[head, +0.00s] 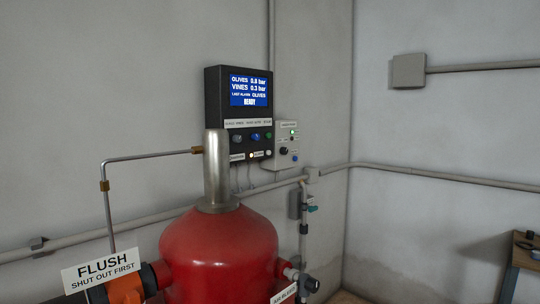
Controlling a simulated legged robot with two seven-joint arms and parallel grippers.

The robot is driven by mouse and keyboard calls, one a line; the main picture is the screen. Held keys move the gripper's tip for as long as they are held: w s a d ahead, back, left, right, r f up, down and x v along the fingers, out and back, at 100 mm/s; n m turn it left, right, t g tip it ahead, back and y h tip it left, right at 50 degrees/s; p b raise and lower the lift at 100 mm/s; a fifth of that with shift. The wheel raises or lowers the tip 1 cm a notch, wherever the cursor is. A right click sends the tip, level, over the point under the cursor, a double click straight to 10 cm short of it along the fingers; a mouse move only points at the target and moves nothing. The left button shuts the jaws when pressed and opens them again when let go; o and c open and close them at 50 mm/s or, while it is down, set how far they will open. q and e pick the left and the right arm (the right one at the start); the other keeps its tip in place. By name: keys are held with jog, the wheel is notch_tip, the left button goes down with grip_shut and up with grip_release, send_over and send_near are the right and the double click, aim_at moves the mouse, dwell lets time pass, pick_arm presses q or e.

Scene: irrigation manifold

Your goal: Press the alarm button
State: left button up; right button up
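A black control panel (214,92) with a lit blue screen (249,91) hangs on the back wall. The screen reads olives 0.8 bar, vines 0.3 bar, last alarm olives, ready. Small labels and a white button-like spot (268,154) sit along the lower edge. The lettering is too small to tell which is the alarm button. Neither gripper is in view.
A red tank (218,250) with a metal neck (217,170) stands in front of the panel, overlapping its lower left. A grey box (288,160) with a green light is right of the panel. A FLUSH sign (103,272) is lower left. A table (525,262) stands at right.

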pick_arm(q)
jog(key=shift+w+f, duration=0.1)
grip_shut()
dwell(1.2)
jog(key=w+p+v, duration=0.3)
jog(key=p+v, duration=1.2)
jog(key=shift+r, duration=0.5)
